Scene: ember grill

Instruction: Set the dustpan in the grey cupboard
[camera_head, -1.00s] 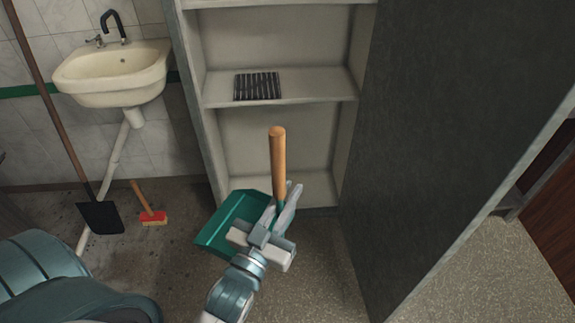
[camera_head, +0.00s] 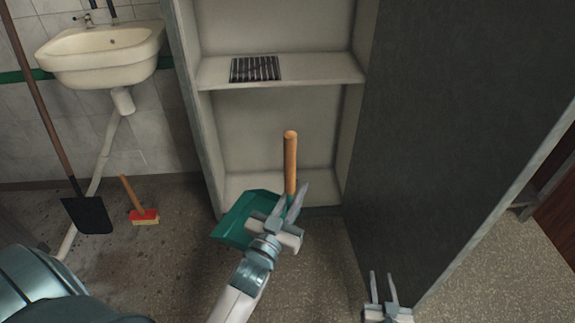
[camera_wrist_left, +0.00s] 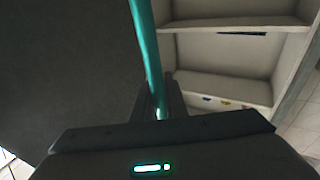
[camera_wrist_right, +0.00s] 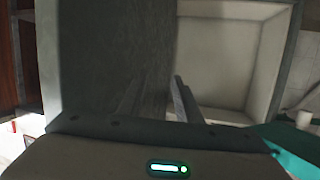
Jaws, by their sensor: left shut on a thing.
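The dustpan has a green pan (camera_head: 240,222) and an upright wooden handle (camera_head: 290,160). My left gripper (camera_head: 293,200) is shut on the lower handle and holds it in front of the cupboard's bottom opening. In the left wrist view the green part of the handle (camera_wrist_left: 147,45) runs up between the fingers. The grey cupboard (camera_head: 270,125) stands open, with a shelf above its bottom compartment. Its floor is partly hidden behind the dustpan and gripper. My right gripper (camera_head: 385,278) is open and empty at the lower right, by the dark panel.
A black grate (camera_head: 255,68) lies on the cupboard's shelf. A dark grey panel (camera_head: 450,120) stands at the cupboard's right. A sink (camera_head: 100,55), a long-handled shovel (camera_head: 88,215) and a red brush (camera_head: 143,216) are at the left.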

